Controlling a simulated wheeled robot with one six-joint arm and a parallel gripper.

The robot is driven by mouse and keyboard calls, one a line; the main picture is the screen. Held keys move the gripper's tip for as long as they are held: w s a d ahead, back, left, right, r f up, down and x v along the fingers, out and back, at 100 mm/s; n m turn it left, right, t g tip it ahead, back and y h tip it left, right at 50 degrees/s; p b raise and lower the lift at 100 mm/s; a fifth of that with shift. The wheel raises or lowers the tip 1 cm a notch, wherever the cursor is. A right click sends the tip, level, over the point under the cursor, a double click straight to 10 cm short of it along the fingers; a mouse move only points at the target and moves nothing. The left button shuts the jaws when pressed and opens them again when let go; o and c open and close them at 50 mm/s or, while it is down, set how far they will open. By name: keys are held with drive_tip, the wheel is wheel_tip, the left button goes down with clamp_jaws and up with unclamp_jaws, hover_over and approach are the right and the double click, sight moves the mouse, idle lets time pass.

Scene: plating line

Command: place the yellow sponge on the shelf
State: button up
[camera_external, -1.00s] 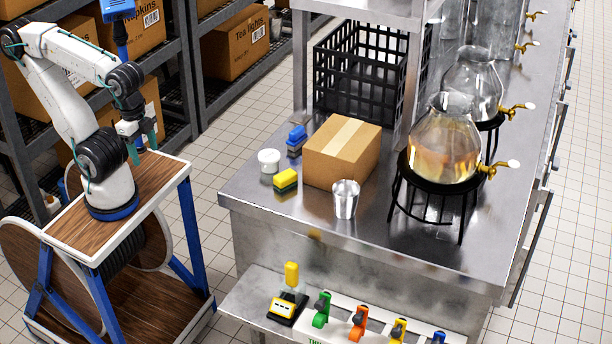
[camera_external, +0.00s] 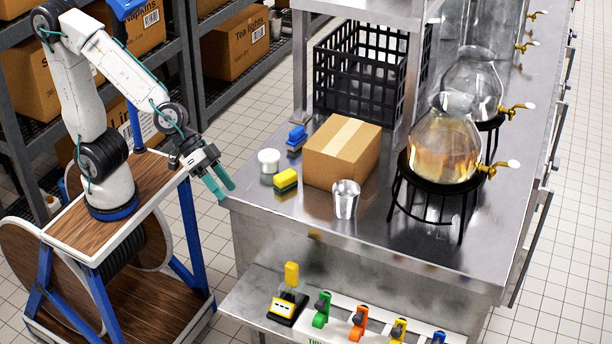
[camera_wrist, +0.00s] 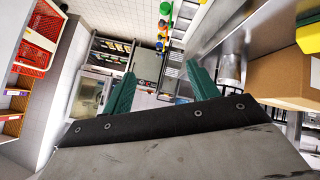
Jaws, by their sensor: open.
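The yellow sponge (camera_external: 286,178), with a dark green underside, lies on the steel counter (camera_external: 300,222) at its left end. In the wrist view a yellow patch of a sponge (camera_wrist: 308,32) shows at the upper right edge. My gripper (camera_external: 222,190) is open and empty, with teal fingers, just left of the counter's edge and apart from the sponge. Its two fingers also show in the wrist view (camera_wrist: 164,88). Which surface is the shelf is not clear; a lower steel ledge (camera_external: 240,303) runs below the counter.
A cardboard box (camera_external: 342,152), a white container (camera_external: 269,160), a blue sponge (camera_external: 296,138) and a metal cup (camera_external: 345,200) stand near the yellow sponge. Glass vessels on black stands (camera_external: 441,150) are to the right. A black crate (camera_external: 360,75) is behind. Dispenser-like coloured items (camera_external: 359,322) line the ledge.

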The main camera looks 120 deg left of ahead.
drive_tip(key=w+a+f+n+y, duration=0.2)
drive_tip(key=w+a, duration=0.2)
drive_tip(key=n+g+y, duration=0.5)
drive_tip(key=n+y, duration=0.2)
drive_tip(key=y, duration=0.3)
approach(283, 176)
drive_tip(key=x, duration=0.3)
drive_tip(key=shift+w+d+f, duration=0.1)
drive_tip(key=shift+w+f, duration=0.15)
drive_tip(key=shift+f, duration=0.1)
drive_tip(key=shift+a+f+y, duration=0.15)
drive_tip(key=shift+a+y, duration=0.15)
drive_tip(key=shift+a, duration=0.05)
drive_tip(key=x, duration=0.7)
drive_tip(key=shift+s+a, duration=0.1)
drive_tip(key=shift+a, duration=0.05)
drive_tip(key=shift+c, duration=0.3)
drive_tip(key=c, duration=1.1)
drive_tip(key=shift+o, duration=0.2)
